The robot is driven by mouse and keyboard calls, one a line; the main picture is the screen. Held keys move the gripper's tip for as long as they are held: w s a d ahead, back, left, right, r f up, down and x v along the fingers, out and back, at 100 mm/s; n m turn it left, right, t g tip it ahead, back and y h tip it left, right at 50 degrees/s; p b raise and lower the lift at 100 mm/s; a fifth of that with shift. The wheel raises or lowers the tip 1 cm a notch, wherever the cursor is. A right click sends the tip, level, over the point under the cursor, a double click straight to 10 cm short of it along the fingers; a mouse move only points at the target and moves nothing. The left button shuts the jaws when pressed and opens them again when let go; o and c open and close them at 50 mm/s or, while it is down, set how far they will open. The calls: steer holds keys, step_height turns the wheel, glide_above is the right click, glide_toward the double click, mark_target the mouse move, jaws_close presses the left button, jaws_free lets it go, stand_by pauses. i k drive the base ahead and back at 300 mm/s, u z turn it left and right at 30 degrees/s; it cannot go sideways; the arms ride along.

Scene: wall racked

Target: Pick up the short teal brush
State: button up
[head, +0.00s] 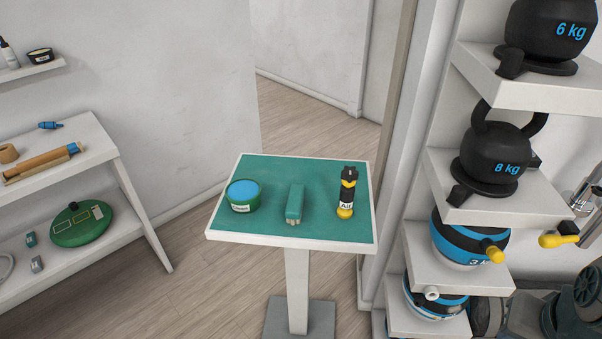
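A short teal brush (294,201) lies on a small pedestal table with a green top (273,168) and a white rim. Its pale end points toward the near edge of the table. A round green tub with a blue top (243,195) stands to its left. A black and yellow bottle (346,192) stands upright to its right. The brush touches neither of them.
A rack at the right holds kettlebells (496,158) and balls (468,238), close to the table. A white shelf unit (95,145) with a green round case (82,225) stands at the left. Wood floor (215,250) is clear between shelf and table.

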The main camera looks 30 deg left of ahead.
mark_target(292, 213)
steer(key=u, duration=1)
steer(key=i, duration=0.85)
steer(key=u, duration=0.95)
